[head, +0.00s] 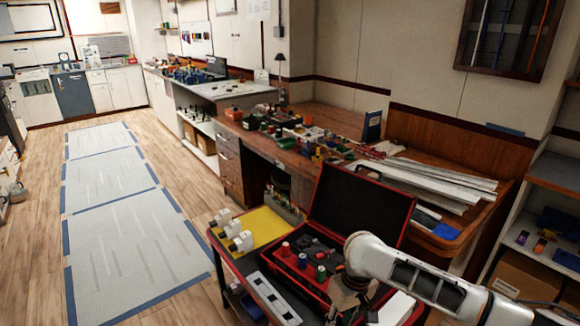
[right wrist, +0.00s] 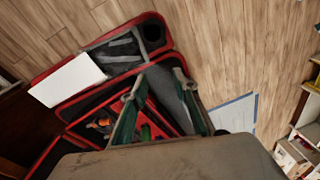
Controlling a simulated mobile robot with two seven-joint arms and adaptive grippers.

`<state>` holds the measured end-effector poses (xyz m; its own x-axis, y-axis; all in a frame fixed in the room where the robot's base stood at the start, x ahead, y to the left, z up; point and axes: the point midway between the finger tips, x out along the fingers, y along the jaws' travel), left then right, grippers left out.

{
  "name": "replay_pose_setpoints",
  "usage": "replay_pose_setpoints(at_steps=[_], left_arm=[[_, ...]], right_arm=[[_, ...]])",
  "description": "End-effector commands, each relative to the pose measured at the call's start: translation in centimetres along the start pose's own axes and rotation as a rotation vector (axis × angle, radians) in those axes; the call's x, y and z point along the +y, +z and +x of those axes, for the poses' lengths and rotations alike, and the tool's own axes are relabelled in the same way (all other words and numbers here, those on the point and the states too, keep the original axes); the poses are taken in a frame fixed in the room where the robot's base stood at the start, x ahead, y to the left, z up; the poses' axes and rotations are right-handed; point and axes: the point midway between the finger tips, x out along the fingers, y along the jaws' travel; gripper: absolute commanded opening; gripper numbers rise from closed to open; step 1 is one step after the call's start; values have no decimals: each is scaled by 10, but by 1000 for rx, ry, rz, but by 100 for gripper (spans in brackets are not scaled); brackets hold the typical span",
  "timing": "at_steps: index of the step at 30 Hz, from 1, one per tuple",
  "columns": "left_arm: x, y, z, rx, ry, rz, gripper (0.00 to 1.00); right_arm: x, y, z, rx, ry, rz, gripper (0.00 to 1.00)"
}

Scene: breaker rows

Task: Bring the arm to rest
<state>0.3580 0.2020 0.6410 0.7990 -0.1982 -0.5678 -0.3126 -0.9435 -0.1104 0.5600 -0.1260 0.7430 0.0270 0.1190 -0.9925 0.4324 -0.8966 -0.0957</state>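My right arm comes in from the right in the head view, over the right side of the cart. Its gripper (head: 345,300) points down beside the open red case (head: 312,238). The fingertips' height above the case is hard to tell. My left arm and gripper are not in view.
White breakers (head: 240,240) stand on a yellow mat (head: 268,226) at the cart's left. A cluttered wooden bench (head: 262,150) lies behind. The floor at left, with taped grey mats (head: 130,235), is clear.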

Motion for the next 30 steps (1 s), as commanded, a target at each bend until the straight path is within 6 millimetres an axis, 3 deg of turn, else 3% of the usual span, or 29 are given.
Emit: replay_pose_setpoints(at_steps=[9,16,23,30], left_arm=[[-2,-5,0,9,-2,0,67],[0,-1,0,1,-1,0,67],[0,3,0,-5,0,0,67],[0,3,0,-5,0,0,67]], right_arm=[[-82,14,60,190,-193,-28,29],[-120,27,85,408,-283,1,29],[-116,53,98,619,-254,57,29],[-76,110,102,790,-91,93,29]])
